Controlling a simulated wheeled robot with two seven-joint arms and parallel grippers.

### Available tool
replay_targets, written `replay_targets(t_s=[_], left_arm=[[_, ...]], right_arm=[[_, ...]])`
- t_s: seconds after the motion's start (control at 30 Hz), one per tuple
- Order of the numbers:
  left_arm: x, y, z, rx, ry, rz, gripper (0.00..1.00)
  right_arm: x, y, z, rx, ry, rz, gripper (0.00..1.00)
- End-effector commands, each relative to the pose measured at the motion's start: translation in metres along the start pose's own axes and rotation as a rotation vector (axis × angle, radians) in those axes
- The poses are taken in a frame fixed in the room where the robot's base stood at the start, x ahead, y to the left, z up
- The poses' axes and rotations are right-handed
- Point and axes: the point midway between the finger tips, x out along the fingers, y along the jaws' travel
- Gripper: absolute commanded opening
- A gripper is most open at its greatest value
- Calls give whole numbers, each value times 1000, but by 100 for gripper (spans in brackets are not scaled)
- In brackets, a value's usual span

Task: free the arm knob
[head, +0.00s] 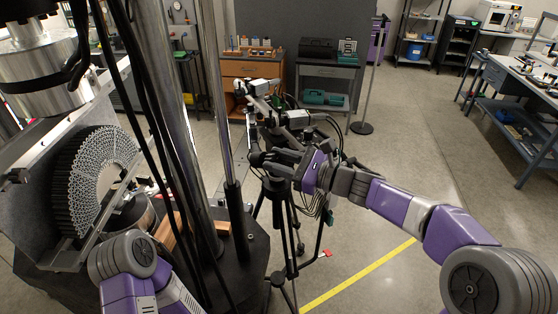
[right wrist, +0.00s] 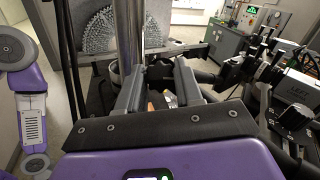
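A black tripod (head: 277,190) stands upright on the floor in the middle of the head view, with grey box-shaped cameras (head: 268,87) on black arms at its top. Its dark hardware also shows at the right of the right wrist view (right wrist: 262,62). My right gripper (head: 262,158) reaches in from the right, beside the tripod's upper part. In the right wrist view its two grey fingers (right wrist: 160,72) are apart, with no clearly held thing between them. I cannot pick out the arm knob among the dark parts. My left gripper is out of view; only left arm links show.
The lattice specimen (head: 98,185) stands in a frame at left, beside steel columns (head: 165,110) and hanging black cables. A wooden cabinet (head: 250,68) and grey cart (head: 328,72) stand behind. The floor (head: 400,160) at right is mostly clear around a yellow line (head: 360,273).

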Motion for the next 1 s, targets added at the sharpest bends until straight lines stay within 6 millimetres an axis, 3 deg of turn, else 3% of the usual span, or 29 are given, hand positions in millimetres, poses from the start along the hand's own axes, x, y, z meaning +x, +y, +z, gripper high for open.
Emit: replay_targets(t_s=[0.03, 0.17, 0.57, 1.0], left_arm=[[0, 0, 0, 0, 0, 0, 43], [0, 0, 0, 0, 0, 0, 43], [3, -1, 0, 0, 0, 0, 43], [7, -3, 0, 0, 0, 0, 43]], right_arm=[[0, 0, 0, 0, 0, 0, 24], [0, 0, 0, 0, 0, 0, 5], [0, -1, -1, -75, -1, 36, 5], [0, -3, 0, -407, 0, 196, 5]])
